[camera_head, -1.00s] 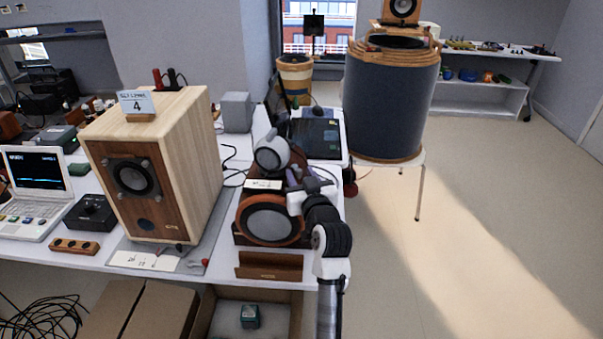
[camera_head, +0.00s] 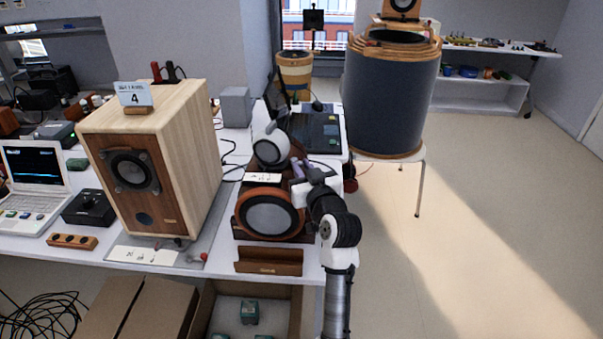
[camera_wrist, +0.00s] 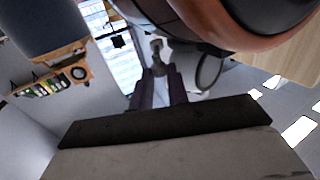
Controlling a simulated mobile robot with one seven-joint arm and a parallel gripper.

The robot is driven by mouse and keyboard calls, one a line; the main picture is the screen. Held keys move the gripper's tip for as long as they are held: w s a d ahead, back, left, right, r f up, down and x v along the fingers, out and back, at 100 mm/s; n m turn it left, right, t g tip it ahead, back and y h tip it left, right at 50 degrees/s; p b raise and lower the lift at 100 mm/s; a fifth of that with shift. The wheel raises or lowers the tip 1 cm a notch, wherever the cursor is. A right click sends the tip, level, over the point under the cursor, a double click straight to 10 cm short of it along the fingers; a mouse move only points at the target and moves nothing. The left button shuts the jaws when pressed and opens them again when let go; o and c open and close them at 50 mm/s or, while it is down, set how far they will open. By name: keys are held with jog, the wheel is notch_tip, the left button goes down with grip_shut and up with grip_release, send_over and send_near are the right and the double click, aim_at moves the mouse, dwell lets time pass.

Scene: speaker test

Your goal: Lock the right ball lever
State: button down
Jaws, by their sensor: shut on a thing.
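The speaker driver (camera_head: 270,217), with an orange-brown ring and a grey cone, stands in a dark wooden fixture near the table's right edge. My gripper (camera_head: 299,168) reaches in from the right, just behind and above the driver, with its purple fingers at the fixture's right side. In the wrist view, my gripper (camera_wrist: 160,75) is shut on a small grey, ball-ended lever (camera_wrist: 157,46) between its fingertips. The ring (camera_wrist: 215,25) looms close at the top of that view. In the head view the lever is hidden by the gripper and driver, so its locked state cannot be told.
A wooden speaker box (camera_head: 165,165) stands left of the fixture. A white-and-grey round device (camera_head: 271,149) sits just behind the driver. A brown wooden holder (camera_head: 268,261) lies in front. A laptop (camera_head: 313,130) is behind. The floor to the right is clear.

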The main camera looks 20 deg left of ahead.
jog(key=w+d+n+g+y+b, duration=0.2)
jog(key=w+n+g+y+b, duration=0.3)
jog(key=n+g+b, duration=0.7)
jog(key=shift+w+n+g+y, duration=0.5)
jog(key=shift+w+g, duration=0.5)
jog(key=shift+g, duration=2.4)
jog(key=c, duration=1.4)
grip_release()
jog(key=shift+o, duration=0.2)
jog(key=shift+w, duration=0.1)
jog(key=shift+d, duration=0.1)
